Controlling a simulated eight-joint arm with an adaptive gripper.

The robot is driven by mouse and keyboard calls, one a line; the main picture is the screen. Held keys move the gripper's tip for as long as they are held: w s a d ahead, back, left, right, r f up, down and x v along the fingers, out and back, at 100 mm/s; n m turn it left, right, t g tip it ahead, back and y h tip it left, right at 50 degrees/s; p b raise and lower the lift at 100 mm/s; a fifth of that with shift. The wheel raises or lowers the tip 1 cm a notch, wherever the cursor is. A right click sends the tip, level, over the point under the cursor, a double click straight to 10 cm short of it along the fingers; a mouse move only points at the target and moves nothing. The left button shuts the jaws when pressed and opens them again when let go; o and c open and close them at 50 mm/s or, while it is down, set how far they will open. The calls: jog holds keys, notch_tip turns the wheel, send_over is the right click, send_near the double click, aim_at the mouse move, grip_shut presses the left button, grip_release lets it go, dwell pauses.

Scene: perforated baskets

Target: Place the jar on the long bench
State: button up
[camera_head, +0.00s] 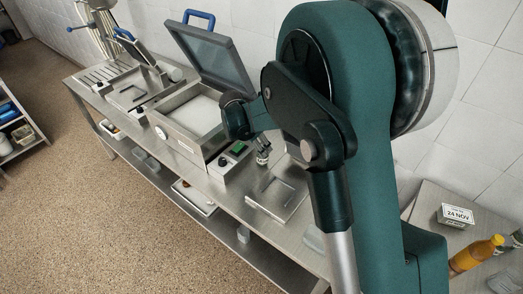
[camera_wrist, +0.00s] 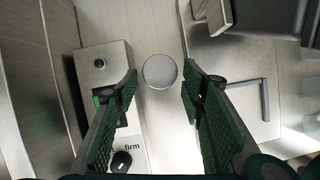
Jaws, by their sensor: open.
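A round grey top, which looks like the jar's lid (camera_wrist: 160,71), shows from above in the wrist view. It lies between the two fingers of my gripper (camera_wrist: 160,76), which are spread apart with a gap on each side. In the head view a small jar-like thing (camera_head: 263,156) stands on the long steel bench (camera_head: 222,188), between a control box and a flat steel lid. My arm hides most of the gripper in that view. I cannot tell how high the fingers are over the jar.
An open fryer (camera_head: 195,120) stands further left. A side table (camera_head: 430,205) holds a date sign (camera_head: 456,215) and an orange bottle (camera_head: 476,255).

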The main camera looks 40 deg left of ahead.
jog(key=v, duration=0.7)
dwell(0.6)
